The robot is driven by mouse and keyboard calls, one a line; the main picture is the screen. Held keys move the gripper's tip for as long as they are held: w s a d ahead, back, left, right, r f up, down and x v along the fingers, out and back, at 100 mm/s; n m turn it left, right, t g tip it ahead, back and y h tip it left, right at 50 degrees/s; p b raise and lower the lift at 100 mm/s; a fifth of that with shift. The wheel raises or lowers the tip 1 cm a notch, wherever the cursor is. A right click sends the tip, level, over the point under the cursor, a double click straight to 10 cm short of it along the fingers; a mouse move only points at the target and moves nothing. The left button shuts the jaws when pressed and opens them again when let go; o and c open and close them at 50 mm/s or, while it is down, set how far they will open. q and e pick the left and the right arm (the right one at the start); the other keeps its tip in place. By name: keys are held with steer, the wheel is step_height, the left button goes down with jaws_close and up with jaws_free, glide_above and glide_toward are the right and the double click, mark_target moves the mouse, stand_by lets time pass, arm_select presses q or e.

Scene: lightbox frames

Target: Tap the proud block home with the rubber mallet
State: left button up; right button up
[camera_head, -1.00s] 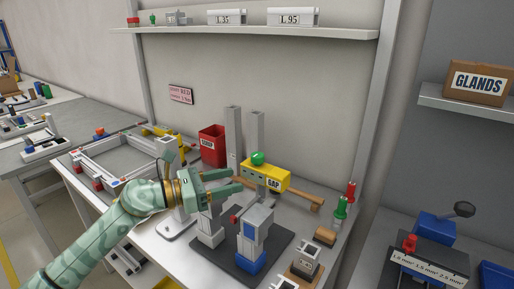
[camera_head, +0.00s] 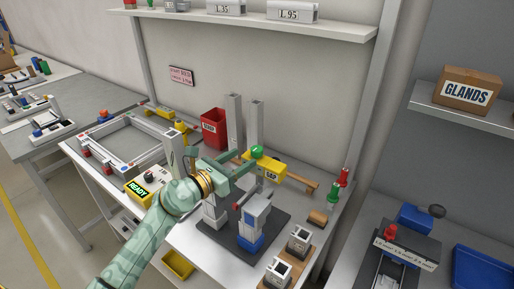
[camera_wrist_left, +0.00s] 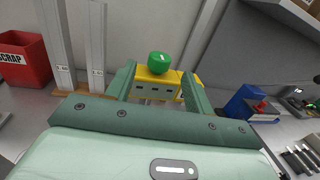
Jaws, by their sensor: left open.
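My left gripper (camera_head: 244,174) is open. Its fingers reach toward the yellow box marked GAP (camera_head: 270,170), which has a green knob (camera_head: 256,152) on top. In the left wrist view the box (camera_wrist_left: 156,80) and its knob (camera_wrist_left: 159,62) show between and beyond the two fingers (camera_wrist_left: 158,86). I cannot tell if the fingers touch it. A grey block-like fixture with a blue foot (camera_head: 250,243) and a red knob stands on a dark mat (camera_head: 278,236), below the gripper. I cannot make out a proud block or a rubber mallet for certain. My right gripper is out of view.
A red SCRAP bin (camera_head: 214,128) and two upright grey posts (camera_head: 235,122) stand behind the gripper. Small block holders (camera_head: 299,240) and red and green bottles (camera_head: 337,186) stand at right. A grey frame (camera_head: 110,148) and a READY box (camera_head: 139,190) are at left.

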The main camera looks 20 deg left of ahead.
mark_target(252, 152)
arm_select(q)
steer(key=x, duration=0.7)
steer(key=shift+b, duration=0.4)
steer(key=shift+f, duration=0.1)
jaws_close()
